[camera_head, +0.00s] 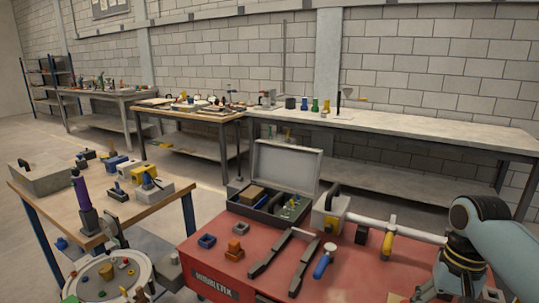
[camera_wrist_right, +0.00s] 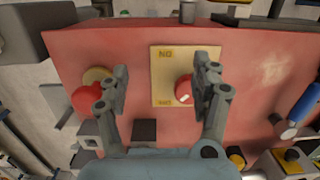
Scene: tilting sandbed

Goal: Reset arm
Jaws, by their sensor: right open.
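My right arm (camera_head: 478,235) comes in from the right in the head view and reaches down over the red table's right side. Its fingertips cannot be made out there. In the right wrist view my right gripper (camera_wrist_right: 162,92) is open, with nothing between its fingers. Below it is a yellow panel (camera_wrist_right: 165,65) marked "NO", with a red button (camera_wrist_right: 183,90) near the right finger. A red knob (camera_wrist_right: 86,99) on a yellow base is beside the left finger. My left gripper is in neither view.
The red table (camera_head: 355,275) holds an open toolbox (camera_head: 286,165), grey bars (camera_head: 305,262), a blue-handled tool (camera_head: 324,262) and a white pipe (camera_head: 395,229). A round tray (camera_head: 147,268) with coloured pieces is at lower left. A wooden table (camera_head: 50,198) stands behind it.

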